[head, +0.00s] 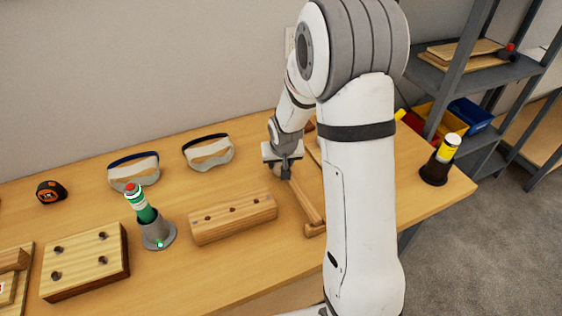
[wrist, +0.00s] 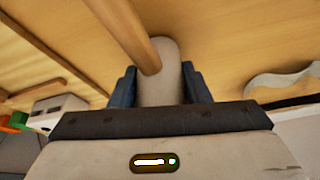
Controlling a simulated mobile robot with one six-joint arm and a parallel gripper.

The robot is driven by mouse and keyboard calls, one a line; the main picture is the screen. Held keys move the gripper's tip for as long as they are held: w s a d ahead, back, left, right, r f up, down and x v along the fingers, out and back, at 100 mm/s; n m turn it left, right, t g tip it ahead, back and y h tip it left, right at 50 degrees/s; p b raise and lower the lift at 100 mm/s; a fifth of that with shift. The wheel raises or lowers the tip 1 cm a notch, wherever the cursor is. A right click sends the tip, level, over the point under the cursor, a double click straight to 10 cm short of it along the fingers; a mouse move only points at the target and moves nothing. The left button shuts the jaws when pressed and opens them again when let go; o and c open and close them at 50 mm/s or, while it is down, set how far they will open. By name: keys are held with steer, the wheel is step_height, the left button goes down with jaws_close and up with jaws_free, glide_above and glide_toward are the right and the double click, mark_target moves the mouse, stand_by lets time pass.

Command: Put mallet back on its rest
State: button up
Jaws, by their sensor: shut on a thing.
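The mallet has a pale rounded head (wrist: 160,88) and a long wooden handle (head: 306,203). My gripper (head: 284,172) is shut on the head; in the wrist view my gripper (wrist: 158,90) has one blue-grey finger on each side of it. In the head view the handle slants down and right from my gripper, over the bench. A small wooden piece (head: 314,231) lies at the handle's lower end; I cannot tell whether it is the rest or whether they touch. My arm hides part of the bench to the right.
A long wooden block with holes (head: 232,222) lies just left of the mallet. A grey holder (head: 157,238) with a green tool stands farther left, near a square holed block (head: 85,262). Goggles (head: 209,153) lie behind. A dark holder (head: 434,172) stands at the right edge.

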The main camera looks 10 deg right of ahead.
steer(key=shift+f, duration=0.2)
steer(key=o, duration=1.3)
steer(key=shift+v, duration=3.95)
steer(key=shift+n+g, duration=0.4)
steer(key=shift+g, duration=0.5)
steer(key=s+r, duration=0.3)
steer(key=s, duration=0.5)
steer(key=s+r, duration=0.4)
steer(key=s, duration=0.3)
steer(key=s+r, duration=0.3)
steer(key=s, duration=0.5)
steer(key=shift+s+d+r+p, duration=0.3)
steer(key=shift+s+r+p, duration=0.05)
steer(key=shift+r, duration=0.05)
